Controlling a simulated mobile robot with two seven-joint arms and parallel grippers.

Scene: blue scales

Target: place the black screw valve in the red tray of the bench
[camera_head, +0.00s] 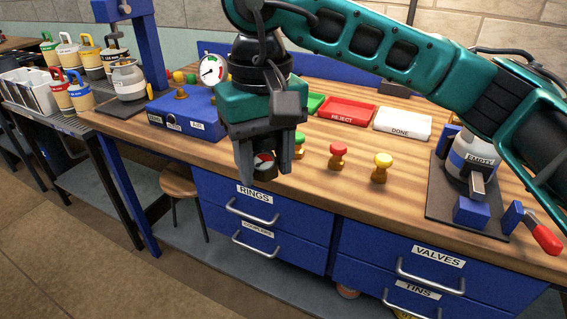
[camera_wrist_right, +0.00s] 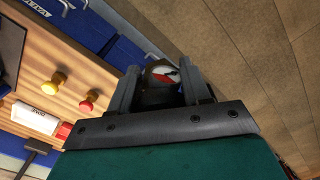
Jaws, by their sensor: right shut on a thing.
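My right gripper (camera_head: 264,172) points down in front of the bench's front edge, above the drawers. It is shut on a small dark round piece with a red and white face, seemingly the black screw valve (camera_head: 265,172). In the right wrist view the valve (camera_wrist_right: 160,76) sits between the two fingers (camera_wrist_right: 160,85); much of its body is hidden there. The red tray (camera_head: 345,113), labelled REJECT, lies on the bench to the right of and behind the gripper, apart from it. My left gripper is not in view.
Red-topped (camera_head: 338,156) and yellow-topped (camera_head: 381,168) valves stand between the red tray and the front edge. A green-topped one (camera_head: 299,145) is beside my gripper. A white DONE tray (camera_head: 402,124) is right of the red tray. A blue gauge box (camera_head: 185,118) stands left.

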